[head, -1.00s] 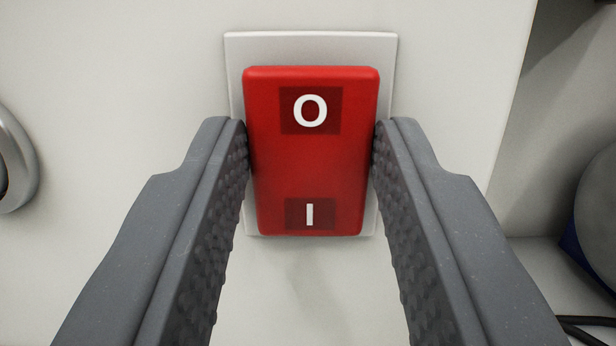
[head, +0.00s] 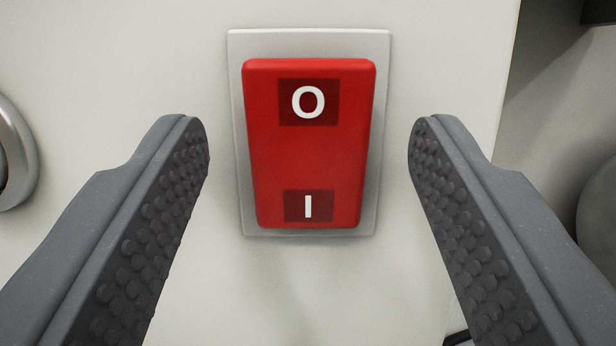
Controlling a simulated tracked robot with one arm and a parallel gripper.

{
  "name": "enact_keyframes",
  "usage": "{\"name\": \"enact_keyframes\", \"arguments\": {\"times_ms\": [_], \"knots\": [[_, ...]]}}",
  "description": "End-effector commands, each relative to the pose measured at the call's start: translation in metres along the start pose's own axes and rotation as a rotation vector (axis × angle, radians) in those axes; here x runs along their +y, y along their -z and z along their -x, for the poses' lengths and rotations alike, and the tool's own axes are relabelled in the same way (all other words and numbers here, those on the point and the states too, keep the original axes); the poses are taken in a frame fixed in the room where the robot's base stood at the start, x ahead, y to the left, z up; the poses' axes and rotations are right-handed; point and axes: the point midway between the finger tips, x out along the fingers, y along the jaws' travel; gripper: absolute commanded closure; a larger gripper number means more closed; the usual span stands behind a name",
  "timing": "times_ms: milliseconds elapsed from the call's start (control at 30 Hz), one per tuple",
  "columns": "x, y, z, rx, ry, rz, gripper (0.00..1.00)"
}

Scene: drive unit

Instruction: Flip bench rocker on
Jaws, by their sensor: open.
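The red bench rocker (head: 308,155) sits in a light grey plate (head: 310,42) on a pale panel, in the middle of the head view. It has a white O on its upper end and a white I on its lower end. Its upper end looks wider than its lower end; I cannot tell for sure which end is pressed in. My gripper (head: 308,150) is open, with one dark, studded finger on each side of the rocker. Clear gaps show between both fingers and the rocker, and nothing is held.
A round metal ring (head: 17,155) is on the panel at the left edge. The panel's right edge lies just beyond the right finger, with a dim space and a grey rounded object (head: 600,205) past it. The panel (head: 310,290) below the rocker is bare.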

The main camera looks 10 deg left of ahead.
Motion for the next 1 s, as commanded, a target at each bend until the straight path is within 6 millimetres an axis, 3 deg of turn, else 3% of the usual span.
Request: {"name": "enact_keyframes", "arguments": {"times_ms": [167,567,1000], "knots": [[-0.001,0.000,0.016,0.002,0.000,-0.001,0.45],[-0.001,-0.002,0.084,-0.002,0.002,-0.001,0.45],[-0.002,-0.004,0.100,0.004,0.002,-0.001,0.45]]}}
